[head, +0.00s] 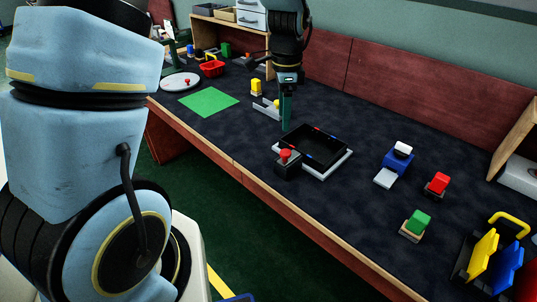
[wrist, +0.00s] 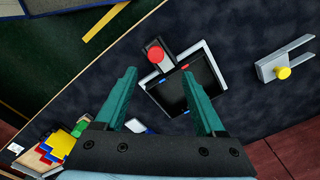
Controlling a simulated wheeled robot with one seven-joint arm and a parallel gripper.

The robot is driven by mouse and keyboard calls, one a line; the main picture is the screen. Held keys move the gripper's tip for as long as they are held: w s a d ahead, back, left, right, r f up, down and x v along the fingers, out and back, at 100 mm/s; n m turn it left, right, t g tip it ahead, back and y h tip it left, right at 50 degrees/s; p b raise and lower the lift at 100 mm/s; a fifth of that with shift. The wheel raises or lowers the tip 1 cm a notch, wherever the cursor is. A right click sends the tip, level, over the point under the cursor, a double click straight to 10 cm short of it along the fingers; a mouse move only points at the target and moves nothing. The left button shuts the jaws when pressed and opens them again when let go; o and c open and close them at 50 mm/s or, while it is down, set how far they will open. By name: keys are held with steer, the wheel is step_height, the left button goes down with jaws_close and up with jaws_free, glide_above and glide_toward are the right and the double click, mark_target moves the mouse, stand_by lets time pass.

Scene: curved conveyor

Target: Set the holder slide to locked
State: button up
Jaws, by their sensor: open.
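A black square tray-like holder with a pale rim (head: 343,164) stands on the dark table, with small red and blue marks on its edges. A dark block with a red knob (head: 287,155) sits at its near left side. I cannot tell for sure which part is the slide or whether it is locked. In the wrist view the red knob (wrist: 155,54) and the holder (wrist: 207,88) lie beyond my fingertips. My gripper (head: 287,125) points down above the table just behind the holder; its teal fingers (wrist: 159,74) are apart with nothing between them.
A grey fork-shaped piece (wrist: 300,52) with a yellow knob (wrist: 283,72) lies beside the holder. A blue block (head: 397,162), a red block (head: 437,183) and a green block (head: 419,220) stand to the right. A green mat (head: 209,101) lies left.

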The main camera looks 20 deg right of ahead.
mark_target(286, 152)
steer(key=shift+m, duration=0.5)
steer(key=f, duration=0.3)
steer(key=f+p, duration=0.1)
steer(key=f, duration=0.3)
steer(key=f+p, duration=0.1)
steer(key=f, duration=0.3)
steer(key=shift+s+d, duration=0.35)
steer(key=shift+s, duration=0.05)
steer(key=shift+c, duration=0.4)
jaws_close()
